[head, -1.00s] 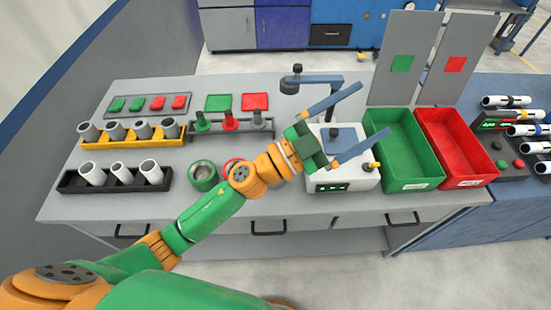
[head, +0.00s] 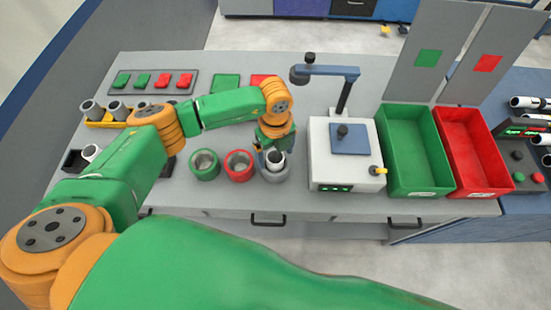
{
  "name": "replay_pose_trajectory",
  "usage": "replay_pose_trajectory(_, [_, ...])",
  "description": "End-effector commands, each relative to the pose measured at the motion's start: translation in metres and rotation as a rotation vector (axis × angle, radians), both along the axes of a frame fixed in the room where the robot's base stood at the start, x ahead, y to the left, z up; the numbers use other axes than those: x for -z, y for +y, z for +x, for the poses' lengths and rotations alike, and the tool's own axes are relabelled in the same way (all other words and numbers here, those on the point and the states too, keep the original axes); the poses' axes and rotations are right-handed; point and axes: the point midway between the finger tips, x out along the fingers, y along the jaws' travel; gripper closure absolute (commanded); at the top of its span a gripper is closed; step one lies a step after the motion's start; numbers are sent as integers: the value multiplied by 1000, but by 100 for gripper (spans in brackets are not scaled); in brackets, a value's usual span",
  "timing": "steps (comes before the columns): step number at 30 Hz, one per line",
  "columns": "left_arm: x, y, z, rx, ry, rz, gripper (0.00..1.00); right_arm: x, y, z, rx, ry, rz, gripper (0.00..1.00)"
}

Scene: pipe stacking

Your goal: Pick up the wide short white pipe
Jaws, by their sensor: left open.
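A white pipe (head: 276,161) stands upright in a grey ring holder (head: 274,176) on the table, in front of my left gripper. My left gripper (head: 272,157) points down at this holder, its jaws open and close about the pipe's top. The fingertips are small and partly hidden, so contact with the pipe cannot be told. Another white pipe (head: 90,152) stands in the black rack (head: 73,161) at the left; my arm hides the rest of that rack. I cannot tell which pipe is the wide short one. My right gripper is not in view.
A green ring holder (head: 204,165) and a red ring holder (head: 239,166) stand left of the grey one. A white device (head: 322,172) with an overhead arm (head: 335,71) stands right. Beyond are a green bin (head: 390,157) and a red bin (head: 497,175).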

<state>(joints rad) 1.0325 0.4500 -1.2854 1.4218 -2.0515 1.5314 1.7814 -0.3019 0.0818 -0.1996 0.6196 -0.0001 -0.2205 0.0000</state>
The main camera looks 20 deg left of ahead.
Motion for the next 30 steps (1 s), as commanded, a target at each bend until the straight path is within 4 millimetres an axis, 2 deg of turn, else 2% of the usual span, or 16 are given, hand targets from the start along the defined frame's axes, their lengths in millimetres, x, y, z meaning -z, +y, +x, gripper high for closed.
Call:
replay_pose_trajectory(4, [0,0,0,1,0,-1,7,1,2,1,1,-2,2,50])
replay_pose_trajectory(12, [0,-1,0,1,0,-1,80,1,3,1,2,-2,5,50])
replay_pose_trajectory(14, [0,-1,0,1,0,-1,97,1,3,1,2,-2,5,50])
replay_pose_trajectory(15, [0,-1,0,1,-1,-2,100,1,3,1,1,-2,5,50])
replay_pose_trajectory(24, [-3,-1,1,2,-2,-3,100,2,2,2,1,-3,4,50])
replay_pose_trajectory(26, [-11,-1,1,2,-4,-3,100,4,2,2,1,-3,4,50])
replay_pose_trajectory(30, [-47,-1,2,3,-7,-4,100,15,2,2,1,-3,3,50])
